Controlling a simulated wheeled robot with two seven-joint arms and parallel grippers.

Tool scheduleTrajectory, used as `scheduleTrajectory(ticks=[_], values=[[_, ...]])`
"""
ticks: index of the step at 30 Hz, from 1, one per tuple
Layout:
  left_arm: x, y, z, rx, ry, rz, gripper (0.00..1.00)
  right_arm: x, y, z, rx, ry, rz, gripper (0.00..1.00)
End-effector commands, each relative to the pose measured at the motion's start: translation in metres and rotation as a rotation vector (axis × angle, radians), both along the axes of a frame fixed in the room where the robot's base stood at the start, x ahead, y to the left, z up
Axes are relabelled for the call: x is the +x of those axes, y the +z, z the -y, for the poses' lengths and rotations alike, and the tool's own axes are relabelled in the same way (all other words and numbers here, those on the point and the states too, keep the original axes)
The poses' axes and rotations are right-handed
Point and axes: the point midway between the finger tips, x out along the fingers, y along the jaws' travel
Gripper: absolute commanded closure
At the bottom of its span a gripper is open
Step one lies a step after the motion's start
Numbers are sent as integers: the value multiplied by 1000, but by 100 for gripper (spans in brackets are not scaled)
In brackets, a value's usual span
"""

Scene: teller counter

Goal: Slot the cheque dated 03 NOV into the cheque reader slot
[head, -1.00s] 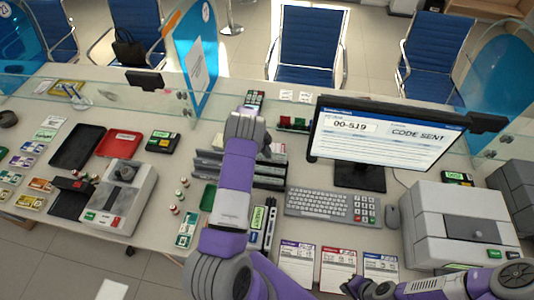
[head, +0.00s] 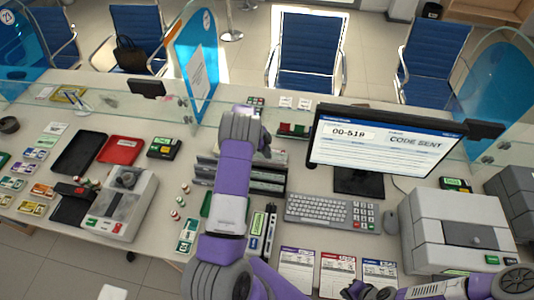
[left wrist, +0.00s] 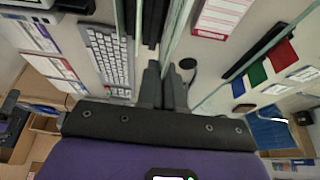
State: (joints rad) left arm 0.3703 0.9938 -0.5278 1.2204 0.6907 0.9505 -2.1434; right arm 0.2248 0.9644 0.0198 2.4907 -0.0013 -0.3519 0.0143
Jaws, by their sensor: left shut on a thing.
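My left gripper (head: 250,135) is over the dark grey slotted unit (head: 270,187) left of the monitor; its fingers are hidden behind my wrist there. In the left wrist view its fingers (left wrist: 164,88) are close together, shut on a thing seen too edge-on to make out. A thin pale strip runs up from the fingertips, but I cannot tell whether it is a cheque or glass. I can read no date. I cannot tell for sure which unit is the cheque reader. My right gripper (head: 362,291) is low in the head view, partly cut off, its opening unclear.
The monitor (head: 386,140) reads CODE SENT, with a keyboard (head: 325,212) before it. Forms (head: 338,273) lie at the front. A grey machine (head: 120,203) and a red tray (head: 120,150) are left, a grey box (head: 455,230) right. A glass screen (head: 280,110) runs behind.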

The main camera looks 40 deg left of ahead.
Motion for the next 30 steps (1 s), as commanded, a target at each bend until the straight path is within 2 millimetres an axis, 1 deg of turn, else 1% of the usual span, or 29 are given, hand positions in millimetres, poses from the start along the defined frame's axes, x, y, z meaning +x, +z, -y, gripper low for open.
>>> scheduleTrajectory(ticks=[1, 15, 20, 27, 28, 30], values=[[0, 4, 0, 0, 0, 1, 100, 0, 1, 0, 0, 0, 0, 100], [0, 27, 0, 0, 0, 1, 100, 0, 8, 0, 0, 0, 0, 100], [0, 30, 0, -1, 0, 0, 100, 0, 9, 0, 0, 0, 0, 100], [0, 31, 0, 0, 0, 0, 100, 0, 9, 0, 0, 0, 0, 100], [0, 31, 0, 0, 0, 0, 98, 0, 9, 0, 0, 0, 0, 100], [0, 31, 0, 0, 0, 0, 100, 0, 9, 0, 0, 0, 0, 100]])
